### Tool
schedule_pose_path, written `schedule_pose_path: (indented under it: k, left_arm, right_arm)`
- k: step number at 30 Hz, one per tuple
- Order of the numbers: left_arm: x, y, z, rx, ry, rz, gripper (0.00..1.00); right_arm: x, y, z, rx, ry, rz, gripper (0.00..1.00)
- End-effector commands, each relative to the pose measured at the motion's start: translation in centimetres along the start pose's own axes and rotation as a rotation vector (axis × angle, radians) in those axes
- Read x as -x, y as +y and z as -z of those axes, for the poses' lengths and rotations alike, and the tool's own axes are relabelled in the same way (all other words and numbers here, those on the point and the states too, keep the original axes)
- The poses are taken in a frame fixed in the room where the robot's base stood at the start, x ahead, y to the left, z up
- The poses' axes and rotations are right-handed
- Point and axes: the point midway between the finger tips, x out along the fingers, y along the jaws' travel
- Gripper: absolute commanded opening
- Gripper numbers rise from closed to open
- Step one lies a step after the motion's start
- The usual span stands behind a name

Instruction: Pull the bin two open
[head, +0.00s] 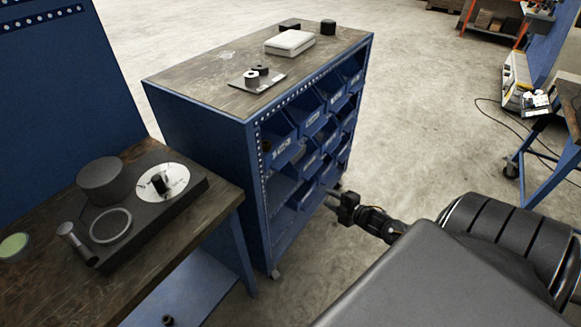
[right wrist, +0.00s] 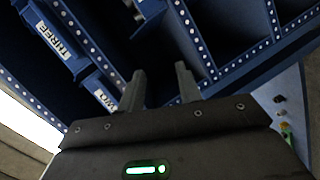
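A blue cabinet (head: 195,121) with rows of open-topped blue bins stands in the middle of the head view. In the right wrist view, a bin front with a white label reading "WO", its start cut off or hidden, is bin two (right wrist: 91,84). I cannot tell which bin it is in the head view. My right gripper (right wrist: 161,77) has its two fingers apart with a dark gap between them. One finger overlaps the end of bin two's label; I cannot tell whether it touches. In the head view, the right gripper (head: 331,201) is close to the cabinet's lower bins. My left gripper is out of view.
A bin labelled THREE (right wrist: 52,38) is beside bin two. On the cabinet top lie a white box (head: 289,43) and small dark parts. A workbench (head: 205,228) with a dark instrument base (head: 140,225) stands at the left.

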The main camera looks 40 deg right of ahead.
Motion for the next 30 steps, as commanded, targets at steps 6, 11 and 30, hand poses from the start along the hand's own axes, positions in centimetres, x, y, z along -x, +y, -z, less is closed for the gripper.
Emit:
schedule_pose_path:
  k: [6,11,30]
  left_arm:
    - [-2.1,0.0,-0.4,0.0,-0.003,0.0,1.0]
    - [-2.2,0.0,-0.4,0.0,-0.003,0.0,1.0]
    - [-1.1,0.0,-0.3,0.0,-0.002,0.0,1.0]
  right_arm:
    - [-0.8,10.3,5.8,0.285,0.239,-0.197,0.35]
    - [-0.6,12.1,7.2,0.335,0.281,-0.234,0.35]
    - [-8.2,13.7,9.7,0.33,0.277,-0.235,0.35]
